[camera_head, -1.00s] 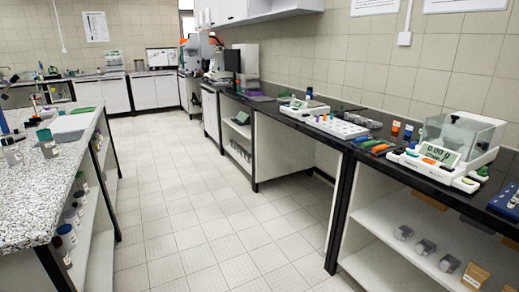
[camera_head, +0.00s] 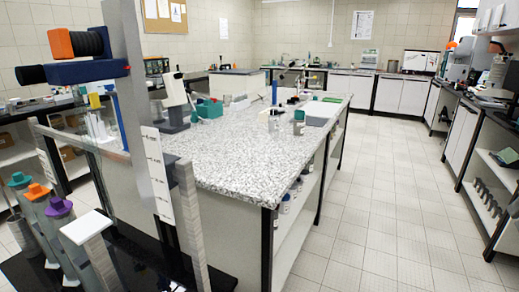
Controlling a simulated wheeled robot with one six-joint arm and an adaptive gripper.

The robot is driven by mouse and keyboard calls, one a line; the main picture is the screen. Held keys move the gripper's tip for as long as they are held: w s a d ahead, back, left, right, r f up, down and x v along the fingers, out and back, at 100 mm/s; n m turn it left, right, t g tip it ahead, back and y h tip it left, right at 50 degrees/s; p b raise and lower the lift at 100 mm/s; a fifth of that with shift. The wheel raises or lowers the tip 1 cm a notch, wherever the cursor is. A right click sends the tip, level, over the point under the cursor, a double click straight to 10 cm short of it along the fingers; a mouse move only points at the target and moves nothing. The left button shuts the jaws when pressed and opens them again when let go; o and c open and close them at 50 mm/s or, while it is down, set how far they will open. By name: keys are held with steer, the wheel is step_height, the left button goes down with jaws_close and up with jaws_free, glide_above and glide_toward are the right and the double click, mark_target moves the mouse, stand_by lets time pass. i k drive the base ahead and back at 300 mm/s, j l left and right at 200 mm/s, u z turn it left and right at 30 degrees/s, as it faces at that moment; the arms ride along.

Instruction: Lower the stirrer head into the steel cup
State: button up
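I cannot make out a stirrer head or a steel cup for certain in the head view. At the near left, a blue unit (camera_head: 88,70) with an orange end and a black ribbed part sits high beside a tall grey column (camera_head: 130,90). I cannot tell what this device is. My gripper is not in view.
A speckled worktop (camera_head: 235,158) runs away from the near middle, with a white microscope (camera_head: 175,92), a teal rack (camera_head: 208,108) and jars on it. Grey posts with coloured knobs (camera_head: 60,208) stand at the near left. The tiled floor (camera_head: 390,215) is clear on the right.

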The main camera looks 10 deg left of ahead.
mark_target(173, 82)
steer(key=i+u, duration=0.35)
steer(key=u, duration=0.15)
steer(key=i+l+u, duration=0.25)
steer(key=u, duration=0.2)
steer(key=i+l+u, duration=0.3)
steer(key=u, duration=0.2)
steer(key=i+l+u, duration=0.15)
steer(key=l, duration=0.2)
steer(key=i+l+u, duration=0.1)
steer(key=l, duration=0.2)
steer(key=i, duration=0.05)
